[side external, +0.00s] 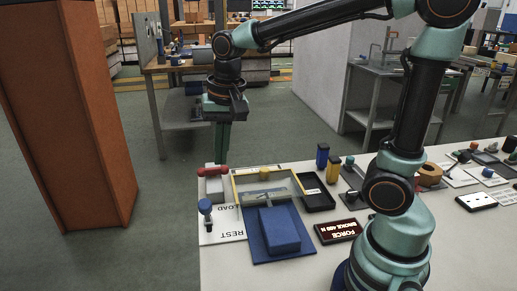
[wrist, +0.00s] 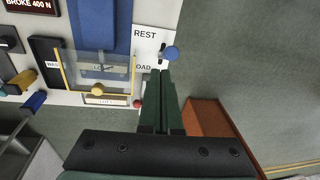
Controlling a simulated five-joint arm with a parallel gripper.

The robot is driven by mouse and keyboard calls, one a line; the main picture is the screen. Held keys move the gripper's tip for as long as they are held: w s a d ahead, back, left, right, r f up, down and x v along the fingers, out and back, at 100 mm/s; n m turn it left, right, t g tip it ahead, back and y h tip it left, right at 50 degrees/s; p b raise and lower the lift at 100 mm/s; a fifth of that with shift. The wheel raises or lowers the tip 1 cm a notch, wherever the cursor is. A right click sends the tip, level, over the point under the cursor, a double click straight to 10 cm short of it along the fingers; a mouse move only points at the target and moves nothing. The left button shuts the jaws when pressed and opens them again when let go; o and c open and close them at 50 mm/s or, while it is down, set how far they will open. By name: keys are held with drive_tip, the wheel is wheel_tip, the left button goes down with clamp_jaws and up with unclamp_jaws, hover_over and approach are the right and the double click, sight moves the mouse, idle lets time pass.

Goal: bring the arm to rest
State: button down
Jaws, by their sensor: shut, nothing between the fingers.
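My gripper (side external: 221,158) points downward with its green fingers together and nothing between them. In the side view it hangs over the far left edge of the table, near a red handle (side external: 212,171). In the wrist view the fingertips (wrist: 160,74) appear beside a blue-knobbed lever (wrist: 171,53) and the white plate (wrist: 147,35) marked REST and LOAD. The lever's blue knob also shows in the side view (side external: 205,206), standing on that plate. The height of the fingertips above the table is hard to judge.
A clear guard with a yellow frame (side external: 265,187) stands beside a blue block (side external: 279,230) on a blue mat (side external: 257,254). A brown cabinet (side external: 75,110) stands left, off the table.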

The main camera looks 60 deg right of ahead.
drive_tip(key=s+d+r+n+t, duration=0.1)
drive_tip(key=s+d+n+t, duration=0.2)
drive_tip(key=s+n, duration=0.4)
drive_tip(key=shift+d+r+n+t, duration=0.15)
drive_tip(key=shift+d+n+t, duration=0.05)
drive_tip(key=shift+n+t, duration=0.25)
drive_tip(key=c, duration=1.3)
unclamp_jaws()
drive_tip(key=o, duration=0.5)
drive_tip(key=shift+d+r, duration=0.1)
drive_tip(key=shift+d, duration=0.2)
drive_tip(key=o, duration=0.8)
drive_tip(key=shift+m+g+h, duration=0.5)
drive_tip(key=shift+m+g, duration=0.05)
drive_tip(key=shift+m, duration=0.3)
drive_tip(key=d, duration=0.1)
drive_tip(key=s+d, duration=0.1)
drive_tip(key=d+r, duration=0.1)
drive_tip(key=d, duration=0.1)
drive_tip(key=shift+s+d, duration=0.1)
drive_tip(key=shift+s, duration=0.15)
drive_tip(key=s+d+r+m+g, duration=0.2)
drive_tip(key=s+d+r+m, duration=0.15)
drive_tip(key=s+d, duration=0.3)
drive_tip(key=s+d+r+m+g, duration=0.3)
drive_tip(key=s+d+m, duration=0.15)
drive_tip(key=s, duration=0.25)
wheel_tip(320, 180, down, 10)
drive_tip(key=shift+s+n+y, duration=0.2)
drive_tip(key=shift+n+y, duration=0.2)
